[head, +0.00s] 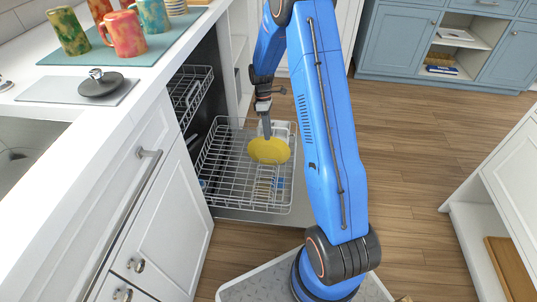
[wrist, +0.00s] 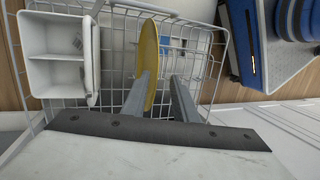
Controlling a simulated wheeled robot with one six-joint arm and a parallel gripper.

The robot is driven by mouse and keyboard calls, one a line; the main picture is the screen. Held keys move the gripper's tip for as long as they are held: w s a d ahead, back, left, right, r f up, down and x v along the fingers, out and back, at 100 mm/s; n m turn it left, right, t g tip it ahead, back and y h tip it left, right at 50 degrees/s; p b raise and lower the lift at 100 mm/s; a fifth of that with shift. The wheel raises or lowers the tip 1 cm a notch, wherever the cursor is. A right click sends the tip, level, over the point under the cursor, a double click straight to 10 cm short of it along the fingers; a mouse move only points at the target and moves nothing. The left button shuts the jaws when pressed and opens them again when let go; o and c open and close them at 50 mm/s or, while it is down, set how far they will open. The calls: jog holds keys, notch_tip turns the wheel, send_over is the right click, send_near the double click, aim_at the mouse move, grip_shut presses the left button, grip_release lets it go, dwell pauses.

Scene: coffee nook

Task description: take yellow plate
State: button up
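The yellow plate (head: 270,152) stands on edge in the pulled-out dishwasher rack (head: 222,172). In the wrist view the plate (wrist: 149,45) is seen nearly edge-on. My gripper (head: 267,132) reaches down to the plate's upper part, with a fingertip overlapping it in the head view. In the wrist view my gripper (wrist: 161,77) has its fingers apart. The plate lies close beside the left finger, on the inner side, with a clear gap to the right finger. I cannot tell whether the left finger touches it.
A white two-compartment basket (wrist: 62,55) sits in the rack, left of the plate in the wrist view. The upper rack (head: 188,92) is further inside the dishwasher. Mugs (head: 124,34) stand on a teal mat on the counter at left. Wooden floor right of my arm is clear.

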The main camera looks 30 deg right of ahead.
jog(key=x, duration=0.4)
jog(key=shift+w+d+f, duration=0.1)
jog(key=shift+w, duration=0.1)
grip_shut()
dwell(1.2)
